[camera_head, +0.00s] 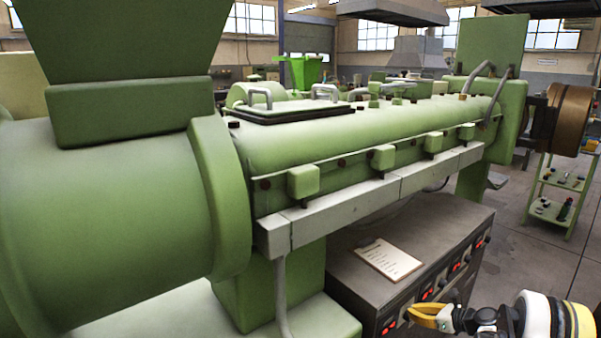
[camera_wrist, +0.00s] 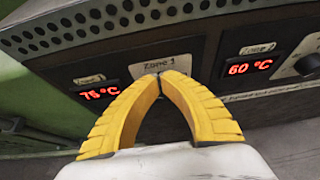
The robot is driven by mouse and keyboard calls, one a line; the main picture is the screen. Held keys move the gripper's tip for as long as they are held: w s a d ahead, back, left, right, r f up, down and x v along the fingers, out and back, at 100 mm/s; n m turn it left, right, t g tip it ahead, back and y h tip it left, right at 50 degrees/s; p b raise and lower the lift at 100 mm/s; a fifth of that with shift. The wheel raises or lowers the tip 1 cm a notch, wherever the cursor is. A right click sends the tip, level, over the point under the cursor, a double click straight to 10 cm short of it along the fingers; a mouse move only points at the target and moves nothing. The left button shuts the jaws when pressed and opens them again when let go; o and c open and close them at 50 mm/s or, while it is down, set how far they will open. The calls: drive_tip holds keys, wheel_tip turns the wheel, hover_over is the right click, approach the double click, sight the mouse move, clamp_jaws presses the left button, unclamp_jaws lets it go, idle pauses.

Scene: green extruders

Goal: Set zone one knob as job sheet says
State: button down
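In the wrist view, my gripper (camera_wrist: 160,76) has its two yellow fingers drawn together, tips meeting just below the label "Zone 1" (camera_wrist: 166,60). The zone one knob is not visible; the fingers cover the panel there. A red display (camera_wrist: 99,93) to the left reads 75 °C. In the head view, my gripper (camera_head: 412,313) is at the front of the dark control cabinet (camera_head: 345,265), at the lower right. The job sheet (camera_head: 388,260) lies on the cabinet top; its writing is too small to read.
A perforated strip (camera_wrist: 100,20) runs along the cabinet's upper edge. The green extruder (camera_head: 340,130) stands over the cabinet. Open floor (camera_head: 540,270) lies to the right.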

drive_tip(key=shift+d+f, duration=0.1)
drive_tip(key=shift+f, duration=0.4)
idle(0.6)
drive_tip(key=shift+w+d, duration=0.2)
idle(0.5)
drive_tip(key=shift+r, duration=0.35)
drive_tip(key=s+d, duration=0.3)
drive_tip(key=s, duration=0.1)
drive_tip(key=shift+s+d, duration=0.35)
